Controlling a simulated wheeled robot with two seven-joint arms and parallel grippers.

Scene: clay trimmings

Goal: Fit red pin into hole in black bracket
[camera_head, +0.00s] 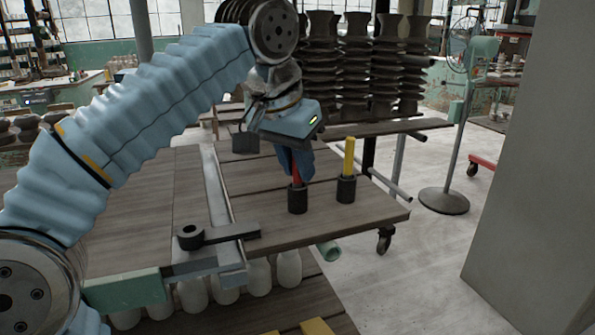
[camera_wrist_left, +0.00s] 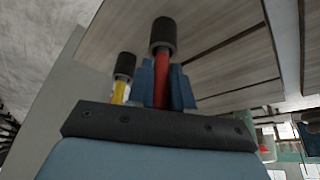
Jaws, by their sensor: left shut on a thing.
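The red pin (camera_head: 296,177) stands upright with its lower end in a black cylindrical holder (camera_head: 298,201) on the wooden table. My left gripper (camera_head: 300,172) points down from above, its blue fingers shut on the red pin just above the holder. In the left wrist view the red pin (camera_wrist_left: 161,88) shows between the fingers (camera_wrist_left: 163,85), with the black holder (camera_wrist_left: 163,36) at its end. The black bracket (camera_head: 218,236) lies near the table's front edge, left of the holder. Its round end with the hole (camera_head: 190,237) faces left. My right gripper is not seen.
A yellow pin (camera_head: 349,157) stands in a second black holder (camera_head: 346,190), close to the right of the red one. The wooden tabletop (camera_head: 275,182) is clear between holders and bracket. Stacked dark ribbed insulators (camera_head: 385,70) stand behind. A fan stand (camera_head: 445,200) is at right.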

